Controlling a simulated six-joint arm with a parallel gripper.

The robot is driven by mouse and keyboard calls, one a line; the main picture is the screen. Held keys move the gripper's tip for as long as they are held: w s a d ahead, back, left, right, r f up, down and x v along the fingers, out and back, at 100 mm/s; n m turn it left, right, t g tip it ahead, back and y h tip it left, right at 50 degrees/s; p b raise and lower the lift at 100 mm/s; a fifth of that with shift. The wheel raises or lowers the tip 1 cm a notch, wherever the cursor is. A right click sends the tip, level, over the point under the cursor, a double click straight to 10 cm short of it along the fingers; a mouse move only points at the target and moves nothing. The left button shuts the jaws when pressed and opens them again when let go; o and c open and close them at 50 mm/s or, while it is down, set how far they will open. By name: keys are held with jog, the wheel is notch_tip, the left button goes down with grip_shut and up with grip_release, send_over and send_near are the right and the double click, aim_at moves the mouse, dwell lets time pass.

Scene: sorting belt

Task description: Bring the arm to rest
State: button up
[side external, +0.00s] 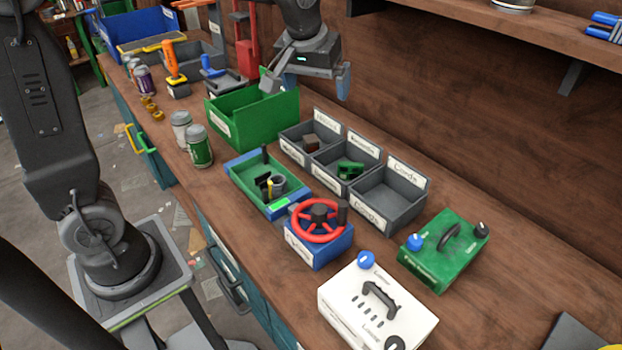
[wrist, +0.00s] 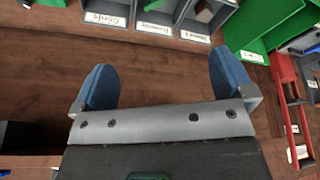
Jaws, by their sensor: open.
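My gripper (side external: 306,84) is open and empty in the side external view. It hangs above the bench near the back wall, beside and over the right part of the green bin (side external: 262,123). Its two blue-grey fingers are spread apart. In the wrist view, my gripper (wrist: 158,85) shows both blue fingertips wide apart with only bare brown wood between them. Nothing touches the fingers in that view.
Three grey labelled bins (side external: 388,198) stand right of the green bin; one holds a brown block, one a green part. A red-wheel box (side external: 320,237), white box (side external: 376,302) and green box (side external: 444,250) stand nearer. A shelf (side external: 500,28) juts from the wall.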

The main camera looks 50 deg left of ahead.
jog(key=s+d+f+m+t+h, duration=0.1)
jog(key=s+m, duration=0.4)
jog(key=s, duration=1.6)
jog(key=shift+d+f+t, duration=0.35)
jog(key=shift+d+t, duration=0.05)
jog(key=shift+t, duration=0.1)
